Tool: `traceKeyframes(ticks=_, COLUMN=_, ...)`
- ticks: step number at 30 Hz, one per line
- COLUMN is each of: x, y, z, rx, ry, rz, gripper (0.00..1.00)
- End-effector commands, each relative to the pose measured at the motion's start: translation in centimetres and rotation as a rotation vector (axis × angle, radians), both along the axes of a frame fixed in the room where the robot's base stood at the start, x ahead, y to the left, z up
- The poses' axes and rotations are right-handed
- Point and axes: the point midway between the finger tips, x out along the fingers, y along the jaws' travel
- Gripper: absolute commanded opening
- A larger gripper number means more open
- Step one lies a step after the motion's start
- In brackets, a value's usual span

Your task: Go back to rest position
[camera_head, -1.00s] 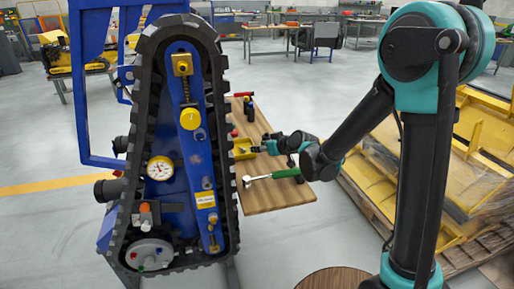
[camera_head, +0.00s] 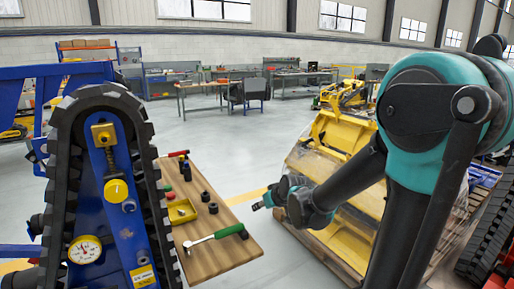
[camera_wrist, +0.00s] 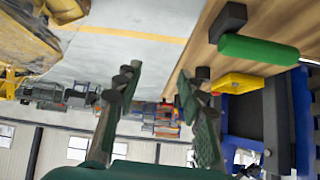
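My gripper (camera_head: 262,203) is held in the air just right of the wooden table, in front of the yellow parts on the pallet. In the wrist view its two fingers (camera_wrist: 158,115) stand wide apart with nothing between them. The wooden table (camera_head: 219,257) stands beside the tracked carrier (camera_head: 112,190). On it lie a ratchet with a green handle (camera_head: 229,231), a yellow tray (camera_head: 182,211) and several black sockets (camera_head: 213,208). The green handle (camera_wrist: 255,49) and the yellow tray (camera_wrist: 237,81) also show in the wrist view.
Yellow metal parts (camera_head: 345,201) are stacked on a wooden pallet at the right, close behind my gripper. Another track (camera_head: 488,225) stands at the far right edge. Workbenches (camera_head: 200,90) line the back wall. The floor between them is open.

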Motion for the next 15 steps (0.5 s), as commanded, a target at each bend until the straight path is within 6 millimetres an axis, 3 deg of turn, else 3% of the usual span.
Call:
traceKeyframes(ticks=1, x=-0.9, y=-3.2, z=0.0, rx=-0.015, ry=0.024, rz=-0.069, gripper=0.40)
traceKeyframes(ticks=6, x=-4.1, y=-10.9, z=-0.4, rx=-0.051, ry=0.097, rz=-0.260, gripper=0.40)
traceKeyframes(ticks=13, x=-8.9, y=-18.5, z=-1.1, rx=-0.086, ry=0.170, rz=-0.482, gripper=0.40)
traceKeyframes(ticks=15, x=-11.4, y=-18.3, z=-2.8, rx=-0.097, ry=0.221, rz=-0.476, gripper=0.40)
